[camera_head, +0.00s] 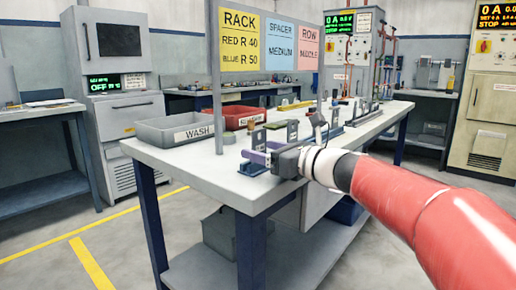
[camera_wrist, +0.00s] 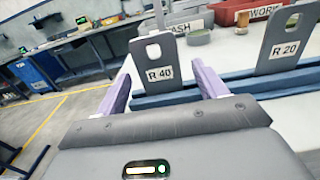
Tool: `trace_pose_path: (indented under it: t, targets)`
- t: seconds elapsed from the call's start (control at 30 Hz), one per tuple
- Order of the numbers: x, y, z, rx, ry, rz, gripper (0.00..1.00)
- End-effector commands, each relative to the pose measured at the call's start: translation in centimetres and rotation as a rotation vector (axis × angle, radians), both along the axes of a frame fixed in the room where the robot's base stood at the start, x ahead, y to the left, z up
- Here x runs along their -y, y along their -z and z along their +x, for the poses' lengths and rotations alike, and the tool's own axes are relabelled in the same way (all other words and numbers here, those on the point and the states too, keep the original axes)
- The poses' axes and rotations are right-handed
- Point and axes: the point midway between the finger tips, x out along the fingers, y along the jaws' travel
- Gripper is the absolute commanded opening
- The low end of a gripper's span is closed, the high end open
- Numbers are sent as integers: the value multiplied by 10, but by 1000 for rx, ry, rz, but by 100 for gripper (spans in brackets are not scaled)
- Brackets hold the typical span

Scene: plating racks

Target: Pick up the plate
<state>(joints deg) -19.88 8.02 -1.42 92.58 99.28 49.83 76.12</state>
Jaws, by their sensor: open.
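A grey plate labelled R 40 (camera_wrist: 161,58), with a slot near its top, stands upright in a blue rack (camera_wrist: 215,88) in the wrist view. My gripper (camera_wrist: 160,78) has its two purple fingers apart, one on each side of this plate. Whether either finger touches it I cannot tell. A second grey plate labelled R 20 (camera_wrist: 279,48) stands upright to the right, outside the fingers. In the head view my gripper (camera_head: 262,158) is at the near end of the white table, low among the racks, and partly hides the plate there.
A grey WASH bin (camera_head: 172,131) and a red bin (camera_head: 236,115) stand on the table (camera_head: 185,158) at the left. A sign board (camera_head: 241,40) on posts rises above it. More racks and plates line the table farther back. The floor at left is clear.

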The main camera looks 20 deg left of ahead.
Motion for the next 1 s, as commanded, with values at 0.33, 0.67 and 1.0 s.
trace_pose_path:
  t: [0.33,0.67,1.0]
  targets:
    - [-35,3,15,1,0,0,71]
    - [-34,3,15,1,0,0,45]
    - [-34,3,15,1,0,0,19]
